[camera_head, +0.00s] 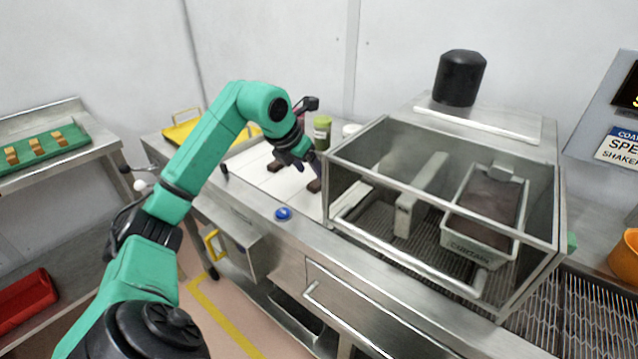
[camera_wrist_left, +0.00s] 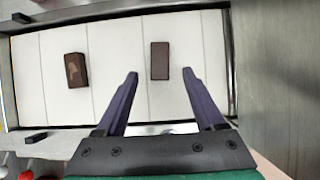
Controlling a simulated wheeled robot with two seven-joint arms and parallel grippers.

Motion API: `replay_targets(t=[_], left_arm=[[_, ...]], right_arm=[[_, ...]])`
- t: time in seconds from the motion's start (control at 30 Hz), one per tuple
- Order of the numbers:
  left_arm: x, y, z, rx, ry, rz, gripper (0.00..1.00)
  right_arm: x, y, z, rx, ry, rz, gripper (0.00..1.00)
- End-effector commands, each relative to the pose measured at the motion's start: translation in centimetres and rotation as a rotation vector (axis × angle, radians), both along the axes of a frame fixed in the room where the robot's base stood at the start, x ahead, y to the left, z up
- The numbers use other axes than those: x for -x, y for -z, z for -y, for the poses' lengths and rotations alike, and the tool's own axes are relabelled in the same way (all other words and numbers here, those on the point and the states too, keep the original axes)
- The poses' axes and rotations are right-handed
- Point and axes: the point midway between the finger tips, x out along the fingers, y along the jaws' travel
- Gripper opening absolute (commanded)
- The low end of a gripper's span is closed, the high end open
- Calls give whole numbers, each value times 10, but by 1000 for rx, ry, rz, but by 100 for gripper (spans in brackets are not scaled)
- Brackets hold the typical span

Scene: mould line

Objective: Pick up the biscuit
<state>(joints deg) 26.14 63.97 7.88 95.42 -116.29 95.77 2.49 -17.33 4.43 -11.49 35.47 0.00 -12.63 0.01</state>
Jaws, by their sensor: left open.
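Two dark brown, bar-shaped biscuits lie apart on the white belt (camera_wrist_left: 116,107). In the left wrist view, a plain one (camera_wrist_left: 159,60) lies just beyond and between my open fingertips, and one with a paler patch on top (camera_wrist_left: 75,70) lies to the left. In the head view, one biscuit (camera_head: 314,186) shows beside my left gripper (camera_head: 299,167), and the other (camera_head: 274,166) is partly behind it. My left gripper (camera_wrist_left: 160,74) is open and empty above the belt. My right gripper is not in view.
A glass-sided box (camera_head: 440,180) with a mould-like tray (camera_head: 456,243) stands right of the belt. A green jar (camera_head: 321,132) stands behind the belt, and a blue button (camera_head: 283,214) sits on its front edge. A green tray (camera_head: 75,134) with tan pieces lies on the left table.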

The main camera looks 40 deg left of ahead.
Motion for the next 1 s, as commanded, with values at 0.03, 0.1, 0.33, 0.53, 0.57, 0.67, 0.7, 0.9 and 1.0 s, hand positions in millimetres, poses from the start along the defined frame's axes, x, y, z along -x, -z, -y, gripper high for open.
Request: replay_targets(t=[0.03, 0.1, 0.33, 0.53, 0.57, 0.67, 0.7, 0.9, 1.0], left_arm=[[-4, 6, 1, 4, 1, -2, 70], [-11, 17, 0, 8, 1, -4, 70], [-23, 41, -2, 0, 1, -1, 70], [-23, 41, -2, 0, 1, 0, 44], [-23, 41, -2, 0, 1, 0, 32], [-23, 41, -2, 0, 1, 0, 0], [-23, 41, -2, 0, 1, 0, 0], [-23, 41, -2, 0, 1, 0, 0], [-23, 40, -2, 0, 1, 0, 0]], right_arm=[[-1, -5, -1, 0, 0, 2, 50], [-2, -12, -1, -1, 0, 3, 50], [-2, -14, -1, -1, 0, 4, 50], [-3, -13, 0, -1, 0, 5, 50], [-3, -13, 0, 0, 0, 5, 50], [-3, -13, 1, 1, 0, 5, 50], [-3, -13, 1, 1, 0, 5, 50], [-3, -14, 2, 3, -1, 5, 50], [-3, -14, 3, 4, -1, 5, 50]])
